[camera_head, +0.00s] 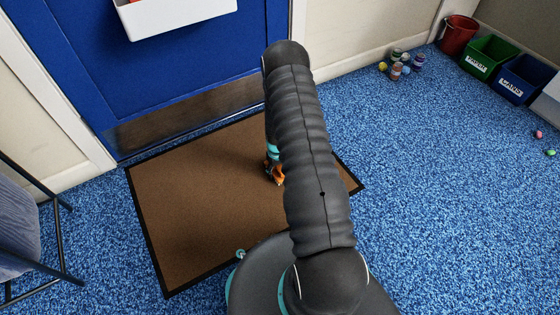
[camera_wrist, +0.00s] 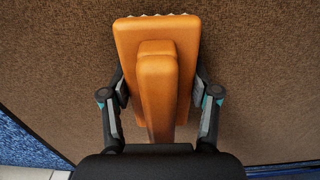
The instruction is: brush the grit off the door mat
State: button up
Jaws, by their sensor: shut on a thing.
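The brown door mat (camera_head: 195,205) with a dark border lies on the blue floor in front of the blue door. In the wrist view the mat (camera_wrist: 50,70) fills most of the background. I cannot make out separate grit on it. My gripper (camera_wrist: 160,98) is shut on an orange brush (camera_wrist: 158,70), with one finger on each side of its raised handle. Pale bristles show along the brush's far edge. In the head view the brush (camera_head: 275,176) shows over the mat, partly hidden by my arm. I cannot tell whether its bristles touch the mat.
A blue door (camera_head: 160,65) with a white tray stands behind the mat. A chair (camera_head: 18,225) is at the left. Floor right of the mat is open.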

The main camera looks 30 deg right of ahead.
notch_tip(320, 180, up, 2)
jog(key=shift+w+r, duration=0.15)
jog(key=shift+r, duration=0.1)
jog(key=shift+d+r+p, duration=0.2)
jog(key=shift+r+p, duration=0.5)
jog(key=shift+r, duration=0.4)
jog(key=shift+a+r+p, duration=0.1)
jog(key=shift+r+p, duration=0.65)
jog(key=shift+r, duration=0.85)
